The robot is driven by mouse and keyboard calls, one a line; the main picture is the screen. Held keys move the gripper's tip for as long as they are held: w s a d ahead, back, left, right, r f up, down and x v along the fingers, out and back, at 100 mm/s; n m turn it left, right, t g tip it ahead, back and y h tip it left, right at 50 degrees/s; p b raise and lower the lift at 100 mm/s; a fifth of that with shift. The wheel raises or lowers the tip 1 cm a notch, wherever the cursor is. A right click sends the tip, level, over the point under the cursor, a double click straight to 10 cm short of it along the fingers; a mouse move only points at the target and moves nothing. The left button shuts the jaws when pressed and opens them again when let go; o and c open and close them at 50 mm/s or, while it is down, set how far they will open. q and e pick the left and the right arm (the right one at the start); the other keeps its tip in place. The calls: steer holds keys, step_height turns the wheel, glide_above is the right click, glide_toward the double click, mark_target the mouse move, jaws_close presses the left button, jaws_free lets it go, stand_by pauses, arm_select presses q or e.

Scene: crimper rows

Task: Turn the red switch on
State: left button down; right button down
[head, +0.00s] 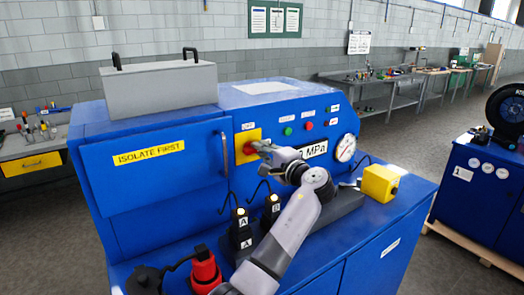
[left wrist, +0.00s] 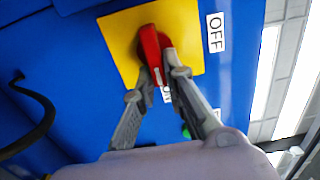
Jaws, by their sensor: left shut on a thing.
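The red switch (left wrist: 152,45) sits on a square yellow plate (left wrist: 112,28) on the blue machine's front panel. In the head view the switch (head: 249,148) shows as a small red spot on the yellow plate (head: 240,137). My left gripper (left wrist: 160,80) is shut on the switch's red handle, one finger on each side. It also shows in the head view (head: 259,147). An OFF label (left wrist: 215,32) is right of the plate in the wrist view. My right gripper is out of view.
The blue machine (head: 340,235) carries a grey box (head: 160,88), a round gauge (head: 345,148), a green button (head: 287,131) and small red knobs. Black tools marked A and B (head: 272,207), a red tool (head: 204,272) and a yellow block (head: 381,183) stand below the panel.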

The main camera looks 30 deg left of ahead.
arm_select(q)
steer(key=c, duration=1.6)
jaws_free()
steer(key=shift+w+d, duration=0.1)
steer(key=shift+c, duration=0.2)
steer(key=v, duration=1.2)
